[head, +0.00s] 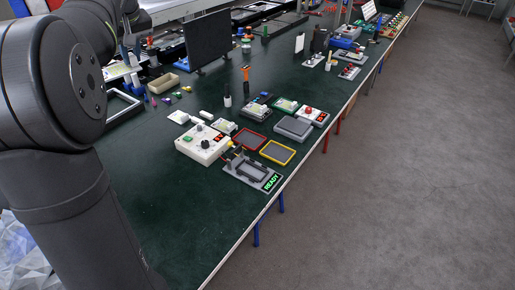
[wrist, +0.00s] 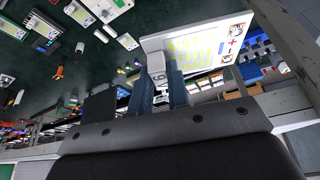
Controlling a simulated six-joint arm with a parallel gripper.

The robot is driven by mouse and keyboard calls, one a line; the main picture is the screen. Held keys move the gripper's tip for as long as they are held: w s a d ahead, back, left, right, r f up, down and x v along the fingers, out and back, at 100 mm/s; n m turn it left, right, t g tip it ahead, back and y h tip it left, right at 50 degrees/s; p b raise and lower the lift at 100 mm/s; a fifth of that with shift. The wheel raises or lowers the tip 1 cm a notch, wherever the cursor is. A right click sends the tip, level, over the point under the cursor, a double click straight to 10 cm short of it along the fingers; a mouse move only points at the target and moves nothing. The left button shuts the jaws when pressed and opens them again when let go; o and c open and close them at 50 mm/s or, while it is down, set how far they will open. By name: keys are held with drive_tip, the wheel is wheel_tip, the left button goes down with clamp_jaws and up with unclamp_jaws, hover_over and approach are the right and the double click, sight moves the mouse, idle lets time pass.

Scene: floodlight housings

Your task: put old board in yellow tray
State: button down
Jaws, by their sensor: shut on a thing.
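My gripper (wrist: 160,85) shows in the wrist view with its dark blue fingers shut on a white board (wrist: 195,45) that has rows of yellow-green elements and + and − marks. The board is held up at the fingertips; part of its lower edge is hidden by the fingers. In the head view my gripper and this board do not show. The yellow tray (head: 278,152), a shallow frame with a grey floor, lies near the front edge of the green table and looks empty. I cannot make out the yellow tray in the wrist view.
A red-rimmed tray (head: 250,139) lies beside the yellow one. A grey fixture (head: 253,174) with a green READY display sits in front. A white control box (head: 203,144) stands to the left, a grey block (head: 293,128) behind.

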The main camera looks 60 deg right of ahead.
drive_tip(key=s+d+f+m+g+h, duration=0.1)
drive_tip(key=s+d+f+m, duration=0.3)
drive_tip(key=s+d+f, duration=0.6)
drive_tip(key=s+d+f+m+g+h, duration=0.15)
drive_tip(key=s+d+f+m, duration=0.25)
drive_tip(key=s+d+f, duration=0.55)
drive_tip(key=s+d+f+m+g, duration=0.1)
drive_tip(key=s+d+f+m, duration=0.1)
drive_tip(key=s+d+f, duration=0.4)
drive_tip(key=s+d+f+m, duration=0.2)
drive_tip(key=s+f+m, duration=0.15)
drive_tip(key=s, duration=0.45)
drive_tip(key=s+d+f+m+g, duration=0.1)
drive_tip(key=s+d+f+m, duration=0.1)
drive_tip(key=s+d+f, duration=0.4)
drive_tip(key=shift+h, duration=0.45)
drive_tip(key=w+f, duration=0.2)
drive_tip(key=w, duration=0.1)
drive_tip(key=w+f, duration=0.1)
drive_tip(key=w, duration=0.2)
drive_tip(key=w+f, duration=0.2)
drive_tip(key=w, duration=0.1)
drive_tip(key=shift+w+d+f, duration=0.2)
drive_tip(key=shift+w+f, duration=0.1)
drive_tip(key=shift+w+d+f, duration=0.1)
drive_tip(key=shift+w+f, duration=0.25)
drive_tip(key=shift+w, duration=0.05)
drive_tip(key=shift+f, duration=1.85)
